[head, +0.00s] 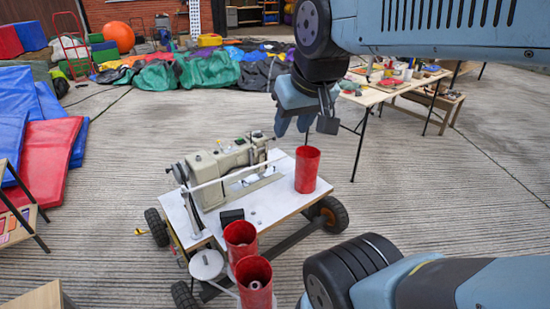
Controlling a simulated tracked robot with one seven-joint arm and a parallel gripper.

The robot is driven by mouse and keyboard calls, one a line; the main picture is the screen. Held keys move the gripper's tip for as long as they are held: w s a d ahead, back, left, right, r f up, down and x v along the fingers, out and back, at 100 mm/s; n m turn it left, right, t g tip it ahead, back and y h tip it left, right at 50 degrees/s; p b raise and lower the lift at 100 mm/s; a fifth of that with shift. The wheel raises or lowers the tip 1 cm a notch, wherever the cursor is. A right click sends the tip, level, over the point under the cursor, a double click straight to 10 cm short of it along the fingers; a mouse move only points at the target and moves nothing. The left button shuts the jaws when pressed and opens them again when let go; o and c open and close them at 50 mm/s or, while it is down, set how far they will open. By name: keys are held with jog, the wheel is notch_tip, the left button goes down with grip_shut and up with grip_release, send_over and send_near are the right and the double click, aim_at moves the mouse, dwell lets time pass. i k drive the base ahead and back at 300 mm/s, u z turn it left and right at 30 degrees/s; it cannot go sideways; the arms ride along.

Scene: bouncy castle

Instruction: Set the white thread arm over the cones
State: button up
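A long thin white bar, which looks like the thread arm (235,173), runs slantwise across the front of a beige sewing machine (228,163) on a white-topped wheeled cart (275,208). Its left end is by a thin upright post at the cart's left edge. Two red tubes (241,238) stand close together at the near side. My gripper (294,127) hangs above and beyond the cart, fingers down. The blue fingers look apart, with nothing between them.
Another red tube (307,170) stands at the cart's right corner. A small black box (231,216) lies on the top, and a white disc (207,264) is at the near left. Worktables (395,88) stand behind right; red and blue mats (45,160) lie left.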

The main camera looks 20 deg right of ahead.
aim_at(184, 195)
jog(key=k, duration=0.55)
jog(key=z, duration=0.45)
jog(key=i, duration=1.25)
jog(key=u, duration=0.55)
